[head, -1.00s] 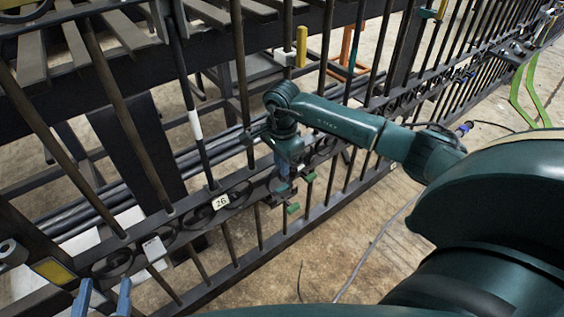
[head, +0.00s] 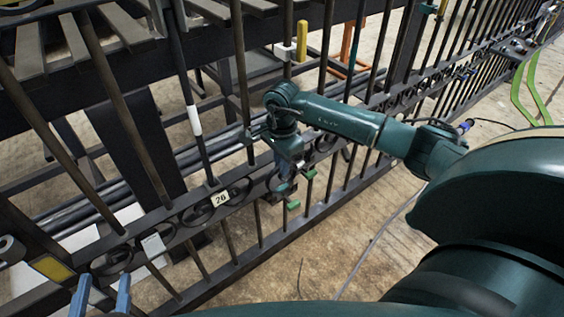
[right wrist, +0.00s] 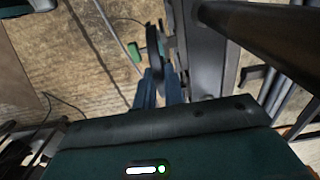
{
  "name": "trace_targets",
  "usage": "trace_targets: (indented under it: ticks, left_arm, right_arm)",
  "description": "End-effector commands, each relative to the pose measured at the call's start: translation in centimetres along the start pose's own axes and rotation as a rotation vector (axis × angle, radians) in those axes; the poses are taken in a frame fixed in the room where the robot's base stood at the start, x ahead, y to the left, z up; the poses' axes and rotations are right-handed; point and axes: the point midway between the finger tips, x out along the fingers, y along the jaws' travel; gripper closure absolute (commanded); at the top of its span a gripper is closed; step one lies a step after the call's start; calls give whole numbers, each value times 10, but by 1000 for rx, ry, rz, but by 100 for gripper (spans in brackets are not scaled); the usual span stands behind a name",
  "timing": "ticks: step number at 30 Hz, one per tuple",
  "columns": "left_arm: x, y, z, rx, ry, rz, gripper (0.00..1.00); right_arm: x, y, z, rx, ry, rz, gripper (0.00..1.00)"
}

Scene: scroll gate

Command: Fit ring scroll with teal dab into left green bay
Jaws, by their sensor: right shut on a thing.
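My right gripper (head: 284,184) is at the gate's scroll rail (head: 240,190), by the green tabs (head: 293,205) that mark a bay. In the right wrist view its blue fingers (right wrist: 160,90) are shut on a dark, thin piece, the ring scroll (right wrist: 154,48), seen nearly edge-on. A green tab (right wrist: 136,52) shows just left of it. I cannot see a teal dab, nor whether the scroll is inside the bay; the fingers and wrist hide much of it. My left gripper (head: 102,297) is open and empty at the lower left, its two blue fingers apart.
Upright dark bars (head: 240,75) of the gate stand close around my right arm. A white tag marked 26 (head: 221,198) is on the rail, left of my right gripper. A thin cable (head: 375,240) lies on the open floor at the right.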

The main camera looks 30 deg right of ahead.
Motion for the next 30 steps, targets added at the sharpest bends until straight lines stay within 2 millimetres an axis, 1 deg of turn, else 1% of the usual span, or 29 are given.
trace_targets:
  ticks: [10,30]
  left_arm:
    - [0,0,0,0,0,0,62]
    - [-1,1,6,1,0,0,62]
  right_arm:
    - [0,-1,0,0,0,-2,100]
    - [8,-1,0,1,1,-2,100]
